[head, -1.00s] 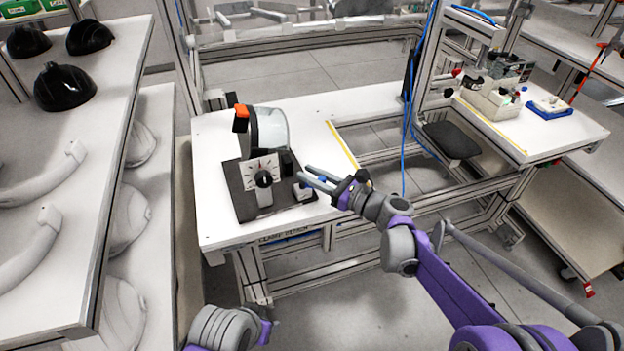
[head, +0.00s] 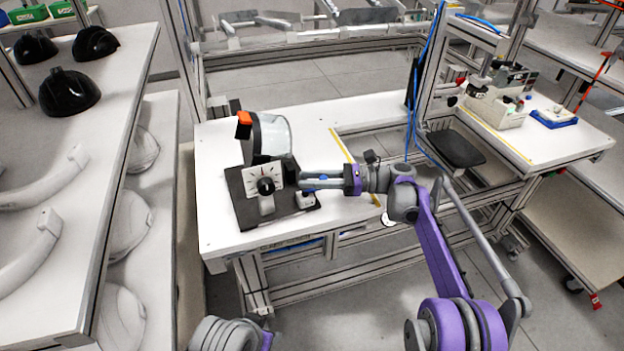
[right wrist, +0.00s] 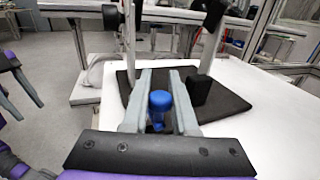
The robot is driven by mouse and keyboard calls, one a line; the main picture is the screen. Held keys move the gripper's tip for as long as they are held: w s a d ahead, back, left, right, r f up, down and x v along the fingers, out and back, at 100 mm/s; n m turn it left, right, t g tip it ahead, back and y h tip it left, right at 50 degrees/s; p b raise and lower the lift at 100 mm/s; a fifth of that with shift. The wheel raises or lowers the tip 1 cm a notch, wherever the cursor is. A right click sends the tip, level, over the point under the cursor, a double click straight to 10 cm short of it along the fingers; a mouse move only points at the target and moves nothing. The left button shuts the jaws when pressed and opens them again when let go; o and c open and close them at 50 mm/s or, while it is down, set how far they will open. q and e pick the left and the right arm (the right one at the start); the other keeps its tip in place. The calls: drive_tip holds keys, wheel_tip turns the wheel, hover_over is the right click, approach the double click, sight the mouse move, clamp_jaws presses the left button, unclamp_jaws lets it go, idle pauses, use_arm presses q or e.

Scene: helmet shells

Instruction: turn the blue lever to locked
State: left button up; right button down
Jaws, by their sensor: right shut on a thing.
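The blue lever (right wrist: 160,104) stands between the two grey fingers of my right gripper (right wrist: 160,115) in the right wrist view, its rounded blue end showing. In the head view my right gripper (head: 308,182) reaches in from the right over the dark base plate (head: 240,209), and a bit of the blue lever (head: 319,178) shows between its fingers. The gripper is shut on the lever. The lever's lower part and any lock marking are hidden or too small to read.
A small white box (head: 304,196) is close below the gripper. The white table (head: 222,235) is bare at its front left.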

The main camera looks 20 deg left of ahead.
idle(0.4)
drive_tip(key=c, duration=0.7)
unclamp_jaws()
drive_tip(key=shift+a, duration=0.1)
drive_tip(key=v, duration=1)
drive_tip(key=shift+w+d+r, duration=0.1)
drive_tip(key=shift+d, duration=0.3)
